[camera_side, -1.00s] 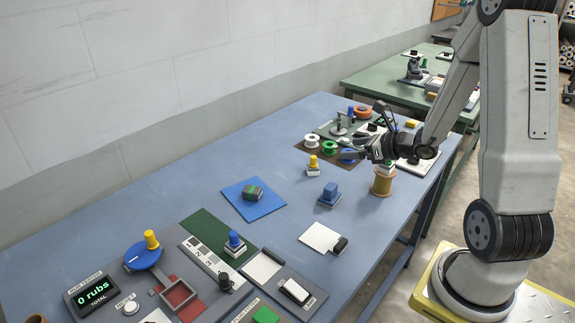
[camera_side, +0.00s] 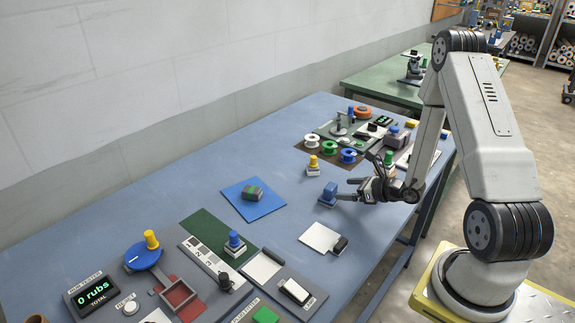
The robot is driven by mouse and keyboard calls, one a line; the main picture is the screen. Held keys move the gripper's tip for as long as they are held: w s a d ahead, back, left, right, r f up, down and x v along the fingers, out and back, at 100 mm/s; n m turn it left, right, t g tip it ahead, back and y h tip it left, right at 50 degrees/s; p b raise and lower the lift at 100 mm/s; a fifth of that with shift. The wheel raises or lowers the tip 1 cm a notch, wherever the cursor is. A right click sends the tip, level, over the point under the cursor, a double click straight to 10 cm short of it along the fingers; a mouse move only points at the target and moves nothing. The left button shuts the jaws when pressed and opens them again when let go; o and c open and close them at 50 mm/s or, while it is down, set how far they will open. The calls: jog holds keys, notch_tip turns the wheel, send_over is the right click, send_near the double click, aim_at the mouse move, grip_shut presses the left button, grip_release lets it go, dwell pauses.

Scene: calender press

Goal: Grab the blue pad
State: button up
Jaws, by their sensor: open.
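A small blue block-shaped pad (camera_side: 329,190) sits on a grey base on the blue table, right of the middle of the side view. My gripper (camera_side: 347,189) is low over the table, just right of the pad, with its fingers pointing left towards it. The jaws are open and empty. The near finger's tip comes close to the pad's right side; I cannot tell whether it touches.
A yellow-knobbed piece (camera_side: 313,165) stands behind the pad. A white plate (camera_side: 319,236) lies in front. Several spools (camera_side: 330,142) stand at the back.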

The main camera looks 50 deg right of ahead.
aim_at(325, 189)
jog(key=shift+x, duration=1.3)
jog(key=shift+w, duration=0.1)
jog(key=shift+x, duration=2.5)
jog(key=shift+a+f, duration=0.1)
jog(key=shift+a, duration=0.1)
jog(key=c, duration=1.3)
jog(key=shift+o, duration=0.2)
notch_tip(325, 189, up, 10)
